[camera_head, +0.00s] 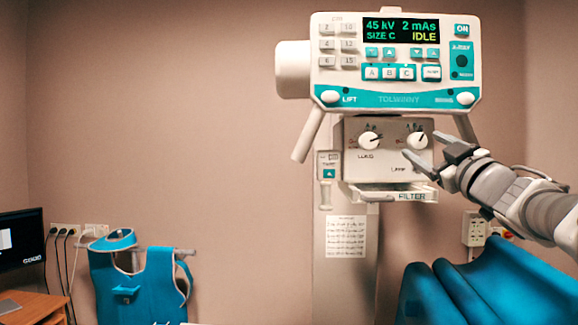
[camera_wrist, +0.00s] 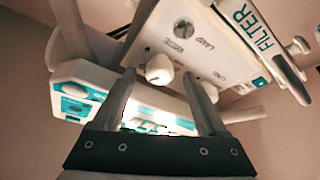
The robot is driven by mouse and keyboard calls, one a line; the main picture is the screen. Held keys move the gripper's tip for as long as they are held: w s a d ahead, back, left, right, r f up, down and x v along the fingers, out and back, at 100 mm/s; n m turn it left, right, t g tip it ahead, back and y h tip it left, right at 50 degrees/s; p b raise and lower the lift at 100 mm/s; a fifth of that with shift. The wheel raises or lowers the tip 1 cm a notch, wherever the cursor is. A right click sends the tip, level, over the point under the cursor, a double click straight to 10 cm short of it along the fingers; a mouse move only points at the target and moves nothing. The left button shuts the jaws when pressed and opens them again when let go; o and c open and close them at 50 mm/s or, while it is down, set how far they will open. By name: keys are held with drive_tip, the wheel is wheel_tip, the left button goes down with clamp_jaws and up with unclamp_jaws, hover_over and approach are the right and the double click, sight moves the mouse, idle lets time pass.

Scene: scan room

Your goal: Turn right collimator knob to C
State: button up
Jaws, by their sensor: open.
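The right collimator knob (camera_head: 418,140) is a white round knob with a dark pointer mark, on the front of the beige collimator box (camera_head: 385,178). Its dial letters are too small to read. My gripper (camera_head: 422,146) is open just in front of it, fingers coming from the lower right. In the wrist view the knob (camera_wrist: 159,68) appears between the two fingertips of my gripper (camera_wrist: 158,75), and I cannot tell whether either finger touches it. The left knob (camera_head: 369,140) is a similar white knob on the same panel.
The control console (camera_head: 395,100) overhangs the box, its screen reading SIZE C and IDLE. A FILTER tray (camera_head: 412,196) juts out below. A blue draped surface (camera_head: 490,285) lies at lower right. A blue apron (camera_head: 135,290) and a monitor (camera_head: 22,240) are at left.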

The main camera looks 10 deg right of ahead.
drive_tip(key=d+b+v, duration=0.1)
drive_tip(key=b+v, duration=0.1)
drive_tip(key=v, duration=1.4)
drive_tip(key=shift+s+a, duration=0.2)
drive_tip(key=shift+a, duration=0.25)
drive_tip(key=shift+w+f, duration=0.1)
drive_tip(key=w+a+f+m+g+h, duration=0.2)
drive_tip(key=a+f+m+g, duration=0.2)
drive_tip(key=f, duration=0.4)
drive_tip(key=w+a+f+m+g+h, duration=0.1)
drive_tip(key=a+f+m+g+h, duration=0.2)
drive_tip(key=f, duration=0.6)
drive_tip(key=s+a+f+g+y, duration=0.3)
drive_tip(key=s+a+f+g, duration=0.1)
drive_tip(key=a+f, duration=0.4)
drive_tip(key=s+a+f+n+g+y, duration=0.1)
drive_tip(key=s+a+f+g+y, duration=0.2)
drive_tip(key=s+a+f+g, duration=0.2)
drive_tip(key=s+a+f, duration=0.1)
drive_tip(key=a+f, duration=0.2)
drive_tip(key=f, duration=0.1)
drive_tip(key=shift+s+a, duration=0.3)
